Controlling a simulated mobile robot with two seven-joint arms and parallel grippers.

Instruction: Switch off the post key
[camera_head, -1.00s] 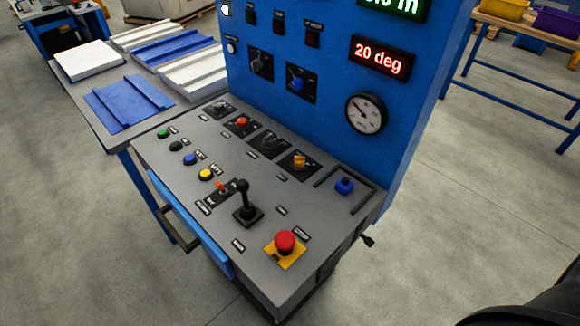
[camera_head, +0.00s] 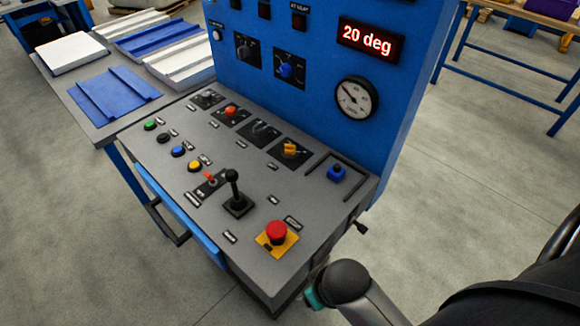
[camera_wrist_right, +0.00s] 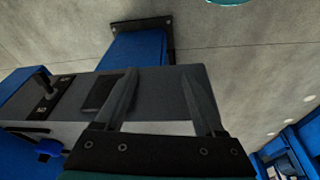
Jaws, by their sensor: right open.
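A small black key-like part (camera_head: 361,227) sticks out of the console's right side in the head view. I cannot tell whether it is the post key, because the labels are too small to read. My right arm comes in from the lower right and ends below the console's front right corner, apart from this part. In the right wrist view my right gripper (camera_wrist_right: 160,75) is open and empty, with both fingers in front of a grey console surface. My left gripper is not in view.
The console top (camera_head: 262,258) carries a red emergency button (camera_head: 277,232), a black joystick (camera_head: 236,195), a blue knob (camera_head: 336,173) and several coloured buttons. A blue upright panel (camera_head: 310,110) with a gauge (camera_head: 356,99) rises behind.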

